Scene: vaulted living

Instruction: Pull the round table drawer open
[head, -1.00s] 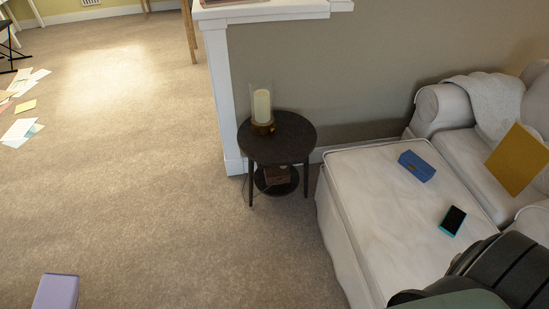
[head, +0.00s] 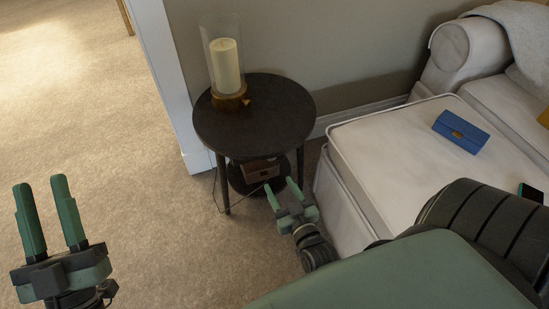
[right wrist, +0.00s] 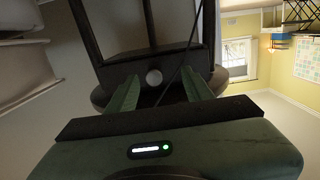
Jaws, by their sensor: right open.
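The dark round table (head: 280,112) stands against the wall in the head view. The front under its top is mostly out of sight from above, so I cannot tell there how far the drawer is open. In the right wrist view, which looks upside down, a round pale knob (right wrist: 154,76) shows on a dark front, between and beyond my fingers. My right gripper (head: 281,184) is open and empty, low in front of the table near the sofa; its fingers also show in the right wrist view (right wrist: 155,92). My left gripper (head: 42,184) is open and empty over the carpet.
A candle (head: 227,64) in a glass holder stands on the tabletop. A brown box (head: 259,169) sits on the lower shelf, with a thin cord beside the table. The white sofa (head: 375,150), bearing a blue case (head: 461,132), is close on the right. Carpet is clear on the left.

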